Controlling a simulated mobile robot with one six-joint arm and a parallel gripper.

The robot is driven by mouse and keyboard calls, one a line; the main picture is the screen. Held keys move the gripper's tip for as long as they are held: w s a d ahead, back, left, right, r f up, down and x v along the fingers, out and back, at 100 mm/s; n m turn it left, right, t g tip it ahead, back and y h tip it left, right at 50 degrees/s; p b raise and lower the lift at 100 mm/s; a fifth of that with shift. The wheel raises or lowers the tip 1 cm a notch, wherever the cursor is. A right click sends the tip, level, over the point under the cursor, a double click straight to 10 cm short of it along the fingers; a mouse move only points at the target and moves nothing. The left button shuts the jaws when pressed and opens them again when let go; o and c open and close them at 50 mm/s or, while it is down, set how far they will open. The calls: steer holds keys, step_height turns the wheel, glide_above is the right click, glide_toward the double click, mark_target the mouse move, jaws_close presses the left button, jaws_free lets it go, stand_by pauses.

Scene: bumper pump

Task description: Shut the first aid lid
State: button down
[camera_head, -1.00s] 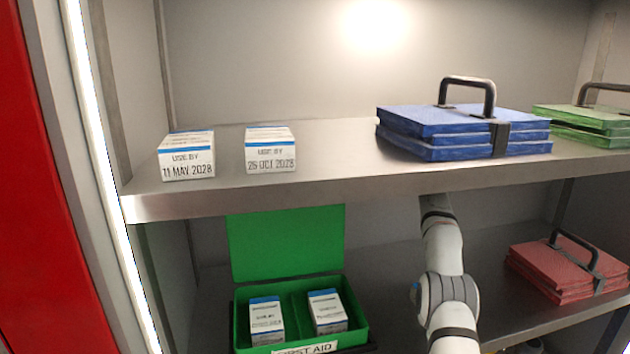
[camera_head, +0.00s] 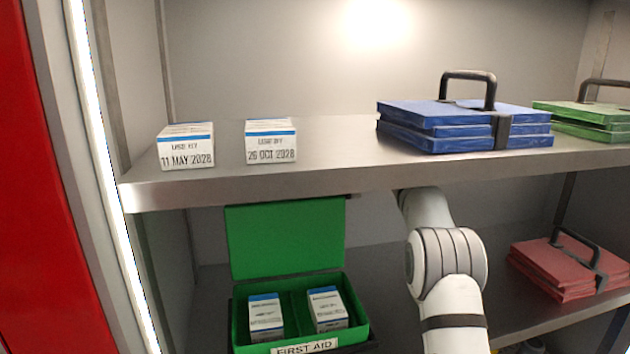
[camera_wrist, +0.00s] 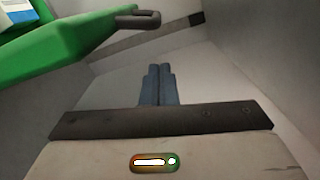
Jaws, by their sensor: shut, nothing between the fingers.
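The green first aid box (camera_head: 361,328) stands on the lower shelf with its lid (camera_head: 286,238) upright, open at the back. Two white and blue cartons, a left one (camera_head: 266,318) and a right one (camera_head: 327,309), sit in its two compartments. In the wrist view the green lid (camera_wrist: 75,55) runs across the upper left, with a dark handle (camera_wrist: 138,18) at its end. In the head view my arm hides the gripper behind the upper shelf edge.
The upper shelf (camera_head: 330,165) overhangs the box and carries two dated cartons (camera_head: 186,147) (camera_head: 271,141), a blue case (camera_head: 450,130) and a green case (camera_head: 590,120). A red case (camera_head: 556,265) lies right of my arm. A side wall (camera_head: 165,270) stands left of the box.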

steer(key=shift+s+d+r, duration=0.15)
steer(key=shift+s+r, duration=0.05)
steer(key=shift+s, duration=0.5)
steer(key=shift+s+d+r, duration=0.1)
steer(key=shift+s+r, duration=0.05)
steer(key=shift+s, duration=0.5)
